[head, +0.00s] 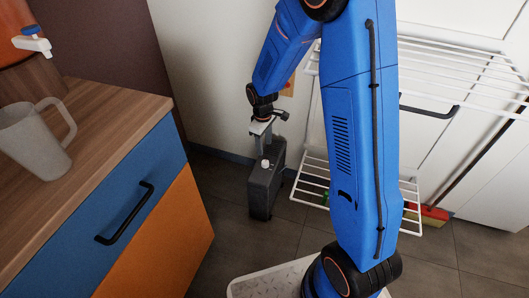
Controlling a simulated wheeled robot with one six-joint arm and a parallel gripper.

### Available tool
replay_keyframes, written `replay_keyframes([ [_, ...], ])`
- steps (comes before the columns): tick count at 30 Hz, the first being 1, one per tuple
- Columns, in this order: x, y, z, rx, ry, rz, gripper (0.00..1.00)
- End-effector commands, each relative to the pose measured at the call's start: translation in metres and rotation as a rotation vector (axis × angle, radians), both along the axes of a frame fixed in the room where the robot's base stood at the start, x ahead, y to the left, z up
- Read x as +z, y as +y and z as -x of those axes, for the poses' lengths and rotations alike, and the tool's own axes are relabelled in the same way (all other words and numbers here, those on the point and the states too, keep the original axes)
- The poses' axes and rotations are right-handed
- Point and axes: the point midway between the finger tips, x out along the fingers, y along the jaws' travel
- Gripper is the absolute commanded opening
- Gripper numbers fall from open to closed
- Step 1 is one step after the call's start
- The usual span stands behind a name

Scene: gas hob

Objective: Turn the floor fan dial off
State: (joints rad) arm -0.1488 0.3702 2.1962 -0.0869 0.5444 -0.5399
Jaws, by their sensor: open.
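A dark grey upright box, which looks like the floor fan (262,194), stands on the floor near the wall. A small white knob, which looks like its dial (265,163), shows on its upper part. My gripper (266,146) reaches down from my blue arm and is at the top of the fan, just above the dial in the picture. It is open, with nothing seen between its fingers. The fingertips are small here, and I cannot tell whether they touch the fan. The dial's setting is too small to read.
A wooden-topped cabinet (120,110) with a blue drawer and orange front stands at left, holding a grey mug (35,140). A white wire rack (455,75) stands at right, partly behind my arm. Bare tiled floor (225,240) lies between the cabinet and the fan.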

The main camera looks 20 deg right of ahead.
Motion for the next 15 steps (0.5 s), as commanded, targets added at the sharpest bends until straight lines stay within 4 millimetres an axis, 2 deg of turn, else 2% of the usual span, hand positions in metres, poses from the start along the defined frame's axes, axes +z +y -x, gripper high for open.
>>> replay_keyframes([
  [1,0.011,0.001,0.000,0.000,-0.004,-0.001,0.46],
  [6,0.040,0.002,0.001,0.000,-0.004,-0.001,0.46],
  [9,0.053,0.002,0.001,0.000,-0.003,0.000,0.46],
  [15,0.065,0.003,0.003,0.000,0.000,0.000,0.46],
])
